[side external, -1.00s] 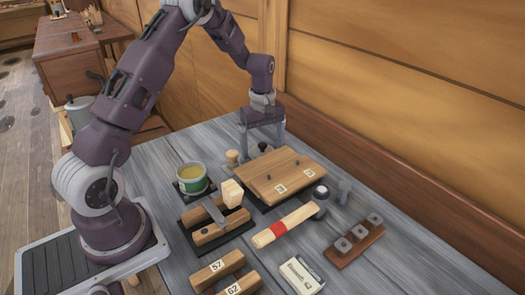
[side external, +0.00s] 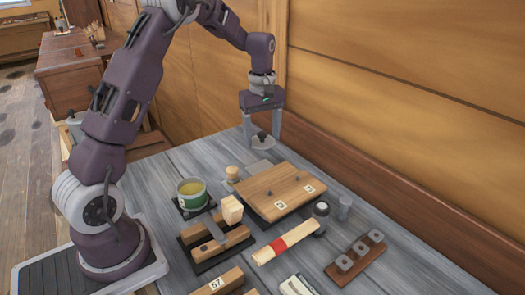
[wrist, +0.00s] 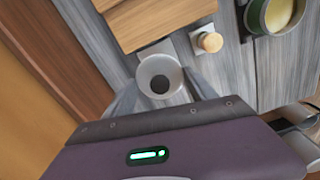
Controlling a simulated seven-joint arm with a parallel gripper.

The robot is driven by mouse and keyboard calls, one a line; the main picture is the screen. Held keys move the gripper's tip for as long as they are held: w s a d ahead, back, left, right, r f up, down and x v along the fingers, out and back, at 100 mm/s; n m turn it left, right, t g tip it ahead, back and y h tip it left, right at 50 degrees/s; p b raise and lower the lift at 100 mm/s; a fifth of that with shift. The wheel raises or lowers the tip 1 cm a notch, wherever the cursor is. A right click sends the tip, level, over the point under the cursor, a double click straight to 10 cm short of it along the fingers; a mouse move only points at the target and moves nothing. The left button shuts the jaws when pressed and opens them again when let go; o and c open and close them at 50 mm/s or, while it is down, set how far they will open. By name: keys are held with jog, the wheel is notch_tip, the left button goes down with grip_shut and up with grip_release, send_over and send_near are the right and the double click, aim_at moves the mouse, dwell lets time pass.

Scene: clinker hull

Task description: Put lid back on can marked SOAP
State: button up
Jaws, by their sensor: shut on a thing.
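My gripper (side external: 262,137) is shut on a round grey lid (side external: 264,145) with a dark knob, held above the table behind the wooden board. In the wrist view the lid (wrist: 174,72) sits between the fingers, knob towards the camera. The can (wrist: 256,20) also shows at the wrist view's top right, cut off by the frame. I cannot read its marking.
A wooden wall rises behind.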

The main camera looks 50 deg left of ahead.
jog(key=s+r, duration=0.3)
jog(key=s, duration=2)
jog(key=shift+w+d+f, duration=0.1)
jog(key=shift+d+f, duration=0.05)
jog(key=shift+f, duration=0.85)
jog(key=shift+w+d+f, duration=0.1)
jog(key=shift+f, duration=0.9)
jog(key=shift+w+d+f, duration=0.1)
jog(key=shift+d+f, duration=0.05)
jog(key=shift+f, duration=0.85)
jog(key=shift+f, duration=0.15)
jog(key=o, duration=1.6)
